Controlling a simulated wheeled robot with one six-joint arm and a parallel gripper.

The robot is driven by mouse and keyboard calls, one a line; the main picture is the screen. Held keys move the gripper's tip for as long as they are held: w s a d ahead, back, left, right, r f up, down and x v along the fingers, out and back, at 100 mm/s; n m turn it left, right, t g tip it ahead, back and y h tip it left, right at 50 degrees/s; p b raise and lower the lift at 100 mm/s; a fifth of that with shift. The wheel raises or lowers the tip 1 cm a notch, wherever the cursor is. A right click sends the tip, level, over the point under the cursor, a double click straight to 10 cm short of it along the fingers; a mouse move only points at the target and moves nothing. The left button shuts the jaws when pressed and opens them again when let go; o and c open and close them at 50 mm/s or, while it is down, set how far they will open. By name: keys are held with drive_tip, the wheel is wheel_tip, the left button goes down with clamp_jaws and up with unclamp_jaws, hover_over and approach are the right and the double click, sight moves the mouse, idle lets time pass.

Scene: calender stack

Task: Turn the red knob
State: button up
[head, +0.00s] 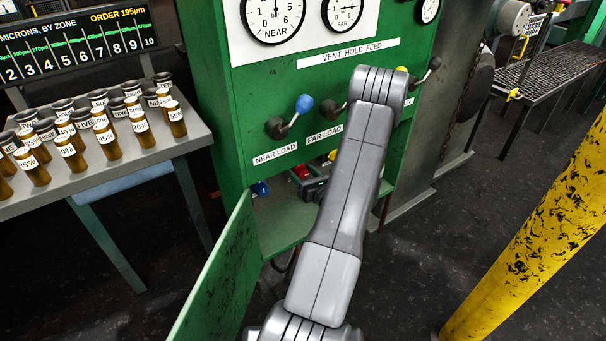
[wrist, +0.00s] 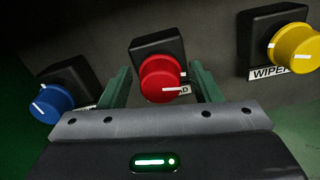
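The red knob (wrist: 161,80) sits on a black square base in the middle of the wrist view, with a white line on its face pointing right. Its label is mostly hidden; only "AD" shows. My gripper (wrist: 161,69) is open. Its two green fingers stand one on each side of the knob, with a small gap on either side. In the head view the red knob (head: 300,171) shows partly, inside the open green cabinet, with my arm in front of the area to its right.
A blue knob (wrist: 50,103) is left of the red one, and a yellow knob (wrist: 297,47) labelled WIPER is to the right. The cabinet's green door (head: 222,275) hangs open at left. Levers with a blue ball (head: 304,104) and others are above. A yellow post (head: 540,230) stands at right.

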drive_tip(key=c, duration=0.9)
drive_tip(key=shift+o, duration=0.2)
drive_tip(key=shift+f+n+b, duration=0.15)
drive_tip(key=shift+n+b, duration=0.15)
drive_tip(key=shift+b, duration=0.35)
